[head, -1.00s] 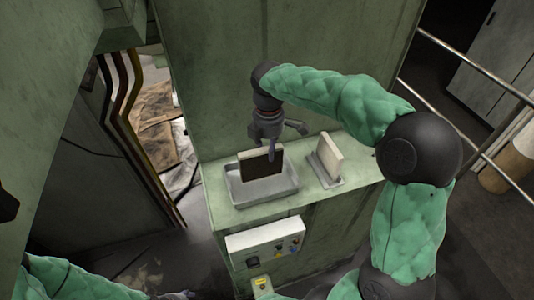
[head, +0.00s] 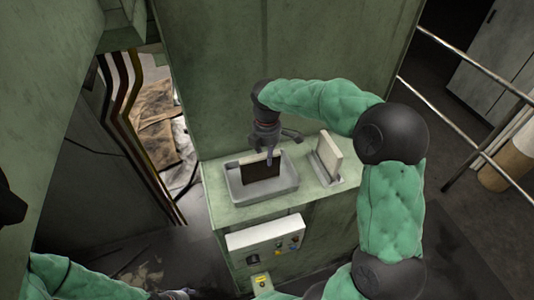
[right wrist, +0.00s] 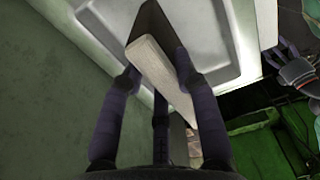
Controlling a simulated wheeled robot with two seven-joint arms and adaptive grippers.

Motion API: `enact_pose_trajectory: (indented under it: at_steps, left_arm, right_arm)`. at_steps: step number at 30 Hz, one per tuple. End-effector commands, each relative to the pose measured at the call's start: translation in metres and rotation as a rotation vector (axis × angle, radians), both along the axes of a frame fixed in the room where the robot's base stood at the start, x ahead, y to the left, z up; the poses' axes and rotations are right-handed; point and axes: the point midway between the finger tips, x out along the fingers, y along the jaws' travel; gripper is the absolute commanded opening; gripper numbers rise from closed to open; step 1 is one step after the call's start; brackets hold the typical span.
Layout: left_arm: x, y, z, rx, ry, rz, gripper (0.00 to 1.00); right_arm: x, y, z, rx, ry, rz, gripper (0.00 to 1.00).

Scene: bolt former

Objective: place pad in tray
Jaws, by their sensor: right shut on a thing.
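A pad (head: 262,170) with a dark face and pale edge stands upright at the grey tray (head: 265,196), its lower edge within the tray's outline. I cannot tell whether it touches the tray floor. My right gripper (head: 270,160) is shut on the pad's upper part. In the right wrist view the fingers (right wrist: 158,82) lie on both sides of the pad's pale edge (right wrist: 160,75), with the tray (right wrist: 215,45) beyond. My left gripper (head: 182,294) is at the bottom left, partly cut off; its fingers are too small to read.
A second pale pad (head: 331,151) leans in a grey holder (head: 322,172) right of the tray on the green ledge (head: 311,188). A control box (head: 266,242) with buttons is below the tray. A green machine wall (head: 290,60) rises behind.

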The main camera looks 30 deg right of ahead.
Motion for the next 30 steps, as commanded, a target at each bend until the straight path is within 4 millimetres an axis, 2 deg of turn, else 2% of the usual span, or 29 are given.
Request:
enact_pose_trajectory:
  at_steps: [2, 3, 4, 5, 14, 19, 23, 30]
  left_arm:
    - [0.0, 0.0, -0.002, 0.0, 0.0, 0.0, 0.59]
    - [0.0, 0.0, -0.001, 0.0, 0.0, 0.0, 0.59]
    - [0.0, 0.0, -0.001, 0.0, 0.0, 0.0, 0.59]
    - [0.0, 0.0, -0.001, 0.0, 0.0, 0.0, 0.59]
    - [0.0, 0.0, -0.001, 0.0, 0.0, 0.0, 0.59]
    - [0.0, 0.0, 0.0, 0.0, 0.0, 0.0, 0.59]
    - [0.0, 0.0, -0.001, 0.0, 0.0, 0.0, 0.59]
    - [0.0, 0.0, -0.001, 0.0, 0.0, 0.0, 0.59]
  right_arm:
    - [0.0, 0.0, -0.003, 0.0, 0.001, 0.0, 0.0]
    - [0.0, 0.0, -0.003, 0.0, 0.001, 0.0, 0.43]
    - [0.0, 0.0, -0.002, 0.0, 0.001, 0.0, 0.51]
    - [0.0, 0.0, -0.002, 0.0, 0.001, 0.0, 0.55]
    - [0.0, 0.0, -0.002, 0.0, 0.001, 0.0, 0.55]
    - [0.001, 0.0, 0.009, 0.0, -0.002, 0.0, 0.55]
    - [0.001, 0.0, 0.03, -0.001, -0.004, 0.001, 0.55]
    - [0.001, 0.0, 0.079, -0.001, -0.004, 0.001, 0.55]
